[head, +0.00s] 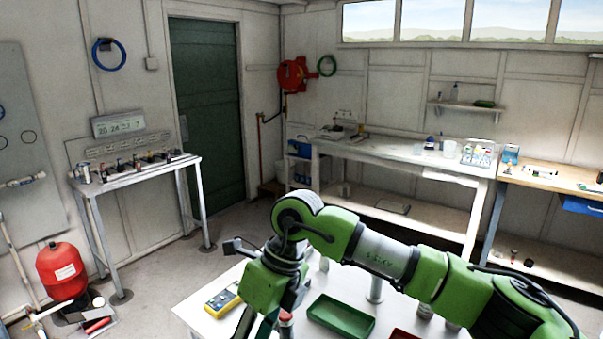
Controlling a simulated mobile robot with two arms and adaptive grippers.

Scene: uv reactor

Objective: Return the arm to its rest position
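My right arm is green and grey and comes in from the lower right. It reaches left over the white table (201,313) and bends down at the wrist. My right gripper (257,326) points down at the front of this table. Its fingertips run out of the bottom of the view, so whether it is open or holds anything cannot be told. My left arm and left gripper are not in view.
Back benches (390,150) and a left-hand bench (140,176) stand apart. Open floor (185,262) lies left of the table. A red tank (62,271) stands at far left.

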